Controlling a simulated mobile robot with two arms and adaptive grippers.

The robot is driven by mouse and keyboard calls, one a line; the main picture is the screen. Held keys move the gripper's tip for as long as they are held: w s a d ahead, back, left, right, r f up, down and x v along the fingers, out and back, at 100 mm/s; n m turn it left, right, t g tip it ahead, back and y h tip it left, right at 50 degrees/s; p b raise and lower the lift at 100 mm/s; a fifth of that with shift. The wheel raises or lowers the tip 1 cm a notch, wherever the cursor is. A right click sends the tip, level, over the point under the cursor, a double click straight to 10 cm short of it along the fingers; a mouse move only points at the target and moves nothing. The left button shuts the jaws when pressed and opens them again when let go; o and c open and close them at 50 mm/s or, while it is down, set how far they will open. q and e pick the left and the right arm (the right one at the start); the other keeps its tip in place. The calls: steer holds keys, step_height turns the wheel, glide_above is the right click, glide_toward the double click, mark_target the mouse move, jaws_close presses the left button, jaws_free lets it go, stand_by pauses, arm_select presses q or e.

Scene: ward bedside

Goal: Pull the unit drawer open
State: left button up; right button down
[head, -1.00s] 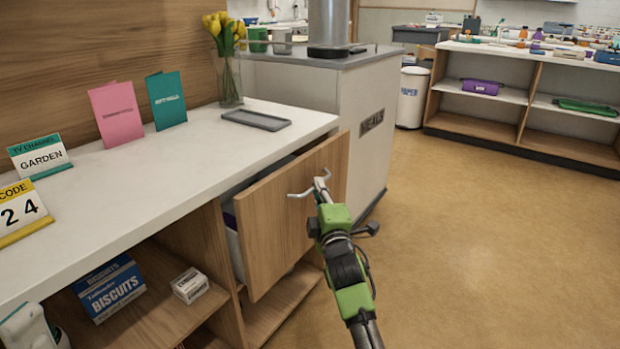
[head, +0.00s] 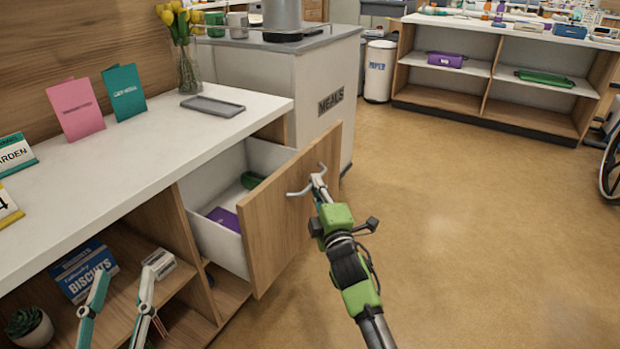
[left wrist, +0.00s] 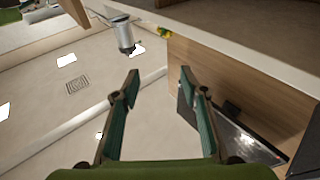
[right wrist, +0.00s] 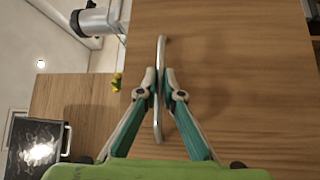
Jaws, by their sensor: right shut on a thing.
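The unit drawer (head: 262,238) has a wooden front and a white inside, and it stands well out from the unit under the white worktop. Its metal handle (right wrist: 161,62) is a curved bar on the front. My right gripper (right wrist: 161,88) is shut on this handle; it also shows at the drawer front in the head view (head: 314,186). Inside the drawer lie a purple thing (head: 225,219) and a green thing (head: 252,180). My left gripper (head: 118,308) is open and empty, low in front of the open shelf; its spread fingers show in the left wrist view (left wrist: 160,105).
A biscuits box (head: 84,270), a small white box (head: 160,262) and a potted plant (head: 30,326) sit on the shelf at left. The worktop (head: 150,160) holds cards, a grey tray (head: 212,106) and a flower vase. The floor at right is clear; a wheelchair wheel (head: 611,165) shows at the edge.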

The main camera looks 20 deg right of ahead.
arm_select(q)
step_height(320, 180, down, 13)
steer(key=s+a+g+y+p, duration=0.1)
steer(key=s+g+y+p, duration=0.1)
steer(key=g, duration=0.5)
steer(key=shift+s+a+f, duration=0.2)
steer(key=shift+s+a, duration=0.15)
steer(key=shift+a, duration=0.05)
arm_select(e)
steer(key=shift+s+d, duration=0.85)
steer(key=shift+s, duration=0.2)
steer(key=shift+s+d, duration=0.85)
steer(key=shift+s, duration=0.2)
steer(key=c, duration=2.2)
jaws_free()
steer(key=s, duration=0.4)
steer(key=s+a+f, duration=0.1)
steer(key=s, duration=0.6)
steer(key=shift+s+a+f, duration=0.3)
steer(key=shift+s, duration=0.1)
